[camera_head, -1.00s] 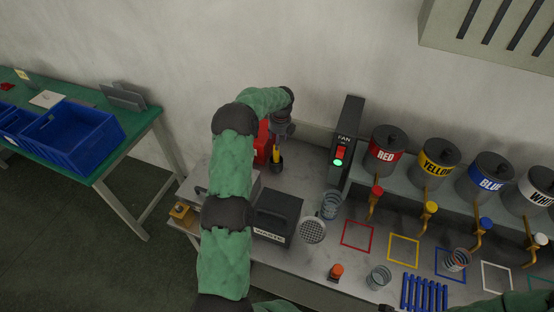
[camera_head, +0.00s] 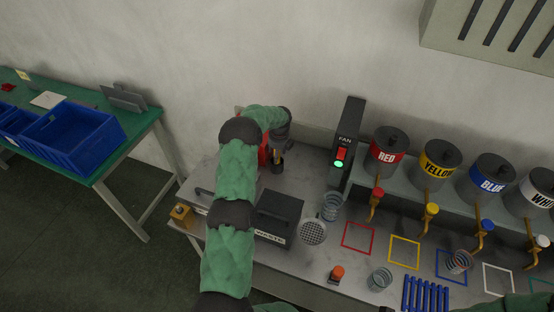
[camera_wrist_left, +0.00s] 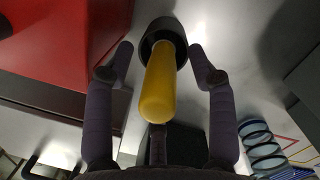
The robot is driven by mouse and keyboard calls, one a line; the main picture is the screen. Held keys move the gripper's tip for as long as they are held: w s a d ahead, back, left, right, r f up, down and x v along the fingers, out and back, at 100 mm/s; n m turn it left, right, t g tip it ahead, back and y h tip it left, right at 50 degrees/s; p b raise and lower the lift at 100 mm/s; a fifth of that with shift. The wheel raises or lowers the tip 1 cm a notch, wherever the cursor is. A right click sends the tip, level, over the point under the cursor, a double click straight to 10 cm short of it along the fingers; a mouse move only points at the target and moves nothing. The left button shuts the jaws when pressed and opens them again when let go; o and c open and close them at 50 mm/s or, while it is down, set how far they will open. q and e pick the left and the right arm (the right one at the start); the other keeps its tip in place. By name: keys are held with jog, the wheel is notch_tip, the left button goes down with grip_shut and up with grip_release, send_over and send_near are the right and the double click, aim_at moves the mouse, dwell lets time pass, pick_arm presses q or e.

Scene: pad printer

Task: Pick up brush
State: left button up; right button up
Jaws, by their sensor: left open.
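The brush shows as a yellow handle (camera_wrist_left: 160,88) in the left wrist view, standing in a round black cup (camera_wrist_left: 163,35). Its bristle end is hidden inside the cup. My left gripper (camera_wrist_left: 161,62) is open, with one finger on each side of the handle and a visible gap to each. In the head view the black cup (camera_head: 277,165) stands on the bench at the back left, with the handle mostly hidden by the gripper and wrist. My right gripper is not in view.
A red object (camera_wrist_left: 60,45) lies close left of the cup. A black waste box (camera_head: 278,217), a spring-like cup (camera_head: 332,206) and the fan switch post (camera_head: 347,145) stand nearby. Paint pots, such as the red one (camera_head: 387,150), line the right side.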

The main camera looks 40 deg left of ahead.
pick_arm(q)
grip_shut()
